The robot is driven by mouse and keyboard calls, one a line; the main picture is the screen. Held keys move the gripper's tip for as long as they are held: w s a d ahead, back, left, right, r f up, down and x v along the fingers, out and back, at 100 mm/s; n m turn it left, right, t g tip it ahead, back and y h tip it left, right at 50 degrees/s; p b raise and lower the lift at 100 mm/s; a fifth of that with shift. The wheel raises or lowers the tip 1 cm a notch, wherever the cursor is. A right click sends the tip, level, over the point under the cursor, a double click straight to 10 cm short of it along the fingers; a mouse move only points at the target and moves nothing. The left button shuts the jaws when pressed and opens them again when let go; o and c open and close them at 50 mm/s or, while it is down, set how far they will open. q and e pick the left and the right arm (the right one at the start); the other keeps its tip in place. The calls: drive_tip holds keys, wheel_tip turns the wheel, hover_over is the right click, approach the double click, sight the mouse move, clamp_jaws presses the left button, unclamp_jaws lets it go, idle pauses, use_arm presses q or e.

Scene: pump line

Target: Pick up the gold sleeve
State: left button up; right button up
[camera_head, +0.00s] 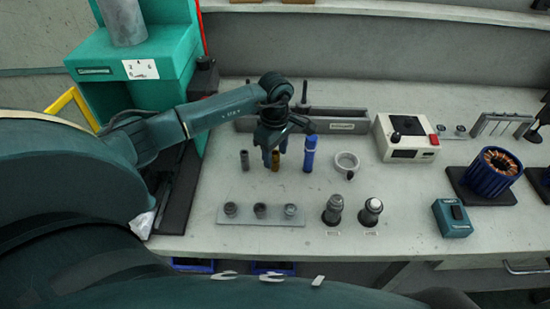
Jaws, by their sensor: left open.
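The gold sleeve (275,161) is a small brownish-gold cylinder standing upright on the bench, towards its left half. My left gripper (275,147) points down directly over it, with its open fingers at either side of the sleeve's upper part. The gripper hides the sleeve's top, and I cannot tell whether a finger touches it. My right gripper does not show.
A dark grey sleeve (245,160) stands just left and a blue cylinder (309,154) just right. A plate with several round fittings (260,215) lies in front. A grey tray (345,124) is behind. A pale ring (347,161) lies further right.

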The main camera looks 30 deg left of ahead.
use_arm(q)
drive_tip(key=shift+f, duration=0.8)
drive_tip(key=shift+c, duration=0.4)
drive_tip(key=c, duration=0.8)
drive_tip(key=shift+r, duration=0.15)
wheel_tip(320, 180, up, 10)
drive_tip(key=shift+f+b, duration=0.1)
drive_tip(key=shift+b, duration=0.55)
